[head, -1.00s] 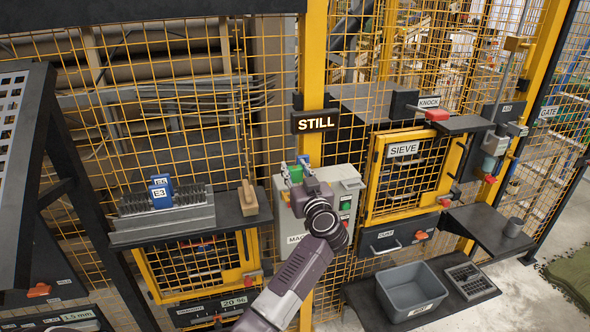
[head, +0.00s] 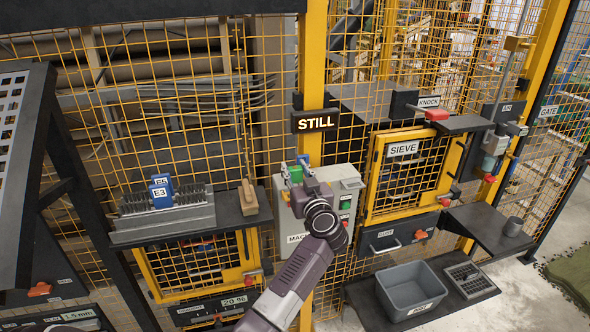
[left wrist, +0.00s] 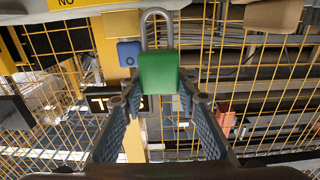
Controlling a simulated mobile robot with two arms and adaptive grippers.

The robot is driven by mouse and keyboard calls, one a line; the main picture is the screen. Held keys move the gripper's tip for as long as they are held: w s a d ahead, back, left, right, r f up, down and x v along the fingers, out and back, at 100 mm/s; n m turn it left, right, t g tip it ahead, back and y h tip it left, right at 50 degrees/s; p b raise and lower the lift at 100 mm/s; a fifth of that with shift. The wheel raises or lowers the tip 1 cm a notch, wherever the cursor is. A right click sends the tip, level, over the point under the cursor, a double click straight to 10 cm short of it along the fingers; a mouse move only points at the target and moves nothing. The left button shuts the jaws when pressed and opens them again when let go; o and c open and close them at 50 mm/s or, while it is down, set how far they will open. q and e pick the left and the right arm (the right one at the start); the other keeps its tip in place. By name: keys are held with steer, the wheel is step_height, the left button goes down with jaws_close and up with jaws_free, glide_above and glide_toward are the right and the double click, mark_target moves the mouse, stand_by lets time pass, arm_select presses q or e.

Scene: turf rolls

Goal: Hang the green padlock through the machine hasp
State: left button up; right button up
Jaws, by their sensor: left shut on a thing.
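The green padlock (left wrist: 158,73) is upright between the fingers of my left gripper (left wrist: 160,100) in the left wrist view, its grey shackle pointing up. In the head view my left gripper (head: 298,178) is at the upper left of the grey machine box (head: 347,188), and a bit of the green padlock (head: 294,173) shows there. A blue padlock-like piece (left wrist: 128,53) is just left of the green padlock in the wrist view. I cannot make out the hasp or whether the shackle passes through it. My right gripper is not in view.
A shelf (head: 120,236) at left holds a grey rack (head: 180,215) with blue tags and a wooden-handled brush (head: 248,198). Yellow mesh fencing (head: 200,110) stands behind. A grey bin (head: 408,290) sits on a low shelf at right. A STILL sign (head: 315,121) is above the gripper.

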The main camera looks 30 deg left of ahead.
mark_target(295, 184)
arm_select(q)
steer(key=shift+f+b, duration=0.75)
steer(key=shift+f, duration=1.7)
steer(key=o, duration=1.2)
steer(key=shift+o, duration=0.4)
steer(key=shift+r, duration=0.1)
steer(key=v, duration=1.2)
